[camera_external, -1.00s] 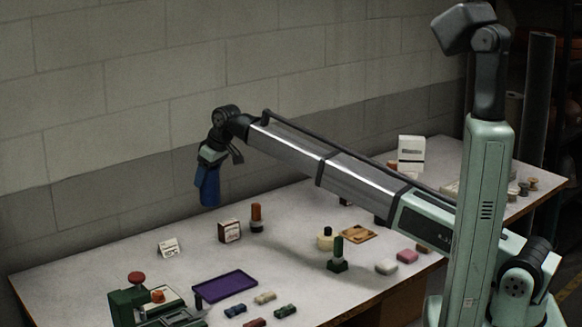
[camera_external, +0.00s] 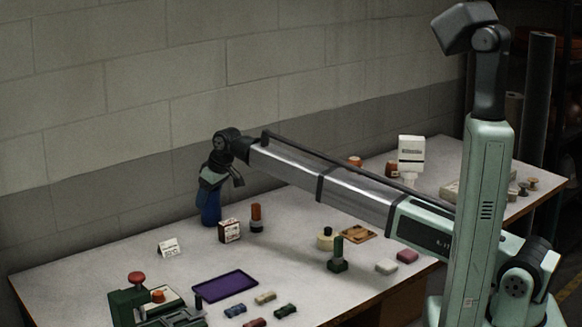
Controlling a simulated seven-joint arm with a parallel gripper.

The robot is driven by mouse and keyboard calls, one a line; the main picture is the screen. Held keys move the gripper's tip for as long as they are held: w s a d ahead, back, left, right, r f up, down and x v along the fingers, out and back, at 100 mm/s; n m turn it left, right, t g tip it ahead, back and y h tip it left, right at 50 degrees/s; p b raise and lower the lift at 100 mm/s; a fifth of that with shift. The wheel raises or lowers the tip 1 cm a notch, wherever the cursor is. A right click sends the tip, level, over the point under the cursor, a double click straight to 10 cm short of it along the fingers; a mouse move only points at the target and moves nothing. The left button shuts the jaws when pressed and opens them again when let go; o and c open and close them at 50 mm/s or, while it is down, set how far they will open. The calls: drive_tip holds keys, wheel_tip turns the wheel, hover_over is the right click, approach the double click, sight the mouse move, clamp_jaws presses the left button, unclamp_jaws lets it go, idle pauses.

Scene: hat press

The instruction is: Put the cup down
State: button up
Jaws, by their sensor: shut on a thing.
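A dark blue cup (camera_external: 209,208) is at the back left of the table, beside a small box. My gripper (camera_external: 211,188) is shut on its upper part and points down. The cup is upright or nearly so, low over the table. I cannot tell whether its bottom touches the table. The fingertips are too small and dark to make out clearly.
A white and brown box (camera_external: 229,230) and an orange-topped stamp (camera_external: 256,218) stand just right of the cup. A white card (camera_external: 169,247) stands in front of it on the left. A purple tray (camera_external: 225,286) and green press (camera_external: 140,303) lie nearer. The table between card and tray is clear.

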drive_tip(key=o, duration=1.1)
drive_tip(key=v, duration=1.2)
drive_tip(key=shift+r, duration=0.1)
